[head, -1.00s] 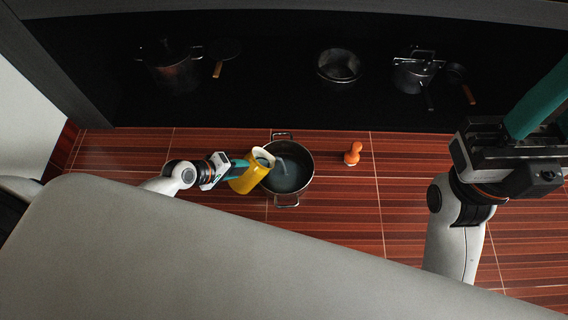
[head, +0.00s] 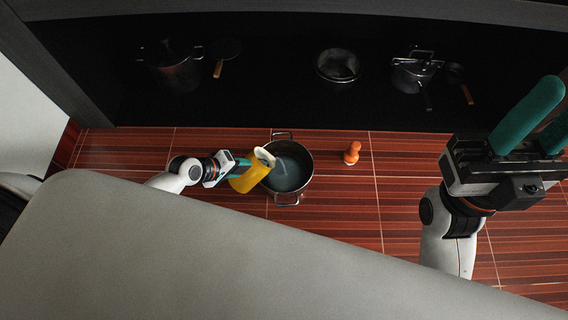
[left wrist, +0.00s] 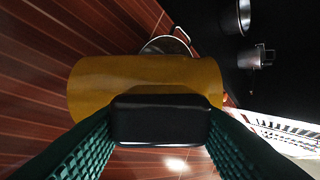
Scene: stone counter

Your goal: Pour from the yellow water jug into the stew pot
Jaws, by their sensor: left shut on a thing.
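The yellow water jug (head: 249,175) is tilted to the right, with its pale mouth over the left rim of the stew pot (head: 308,172). My left gripper (head: 240,168) is shut on the jug from the left. In the left wrist view the jug (left wrist: 150,78) lies across the picture, with a black handle between the teal fingers. The metal pot stands on the counter and holds bluish liquid with a pale streak; I cannot tell whether it is a stream. Its rim shows behind the jug (left wrist: 166,44). My right gripper (head: 548,125) is open and empty at the far right.
A small orange object (head: 352,153) stands right of the pot. On the dark surface behind are a large pot (head: 175,72), a pan (head: 226,50), a metal bowl (head: 338,66) and a lidded pot (head: 412,74). The red-brown striped counter (head: 335,210) is clear in front of the pot.

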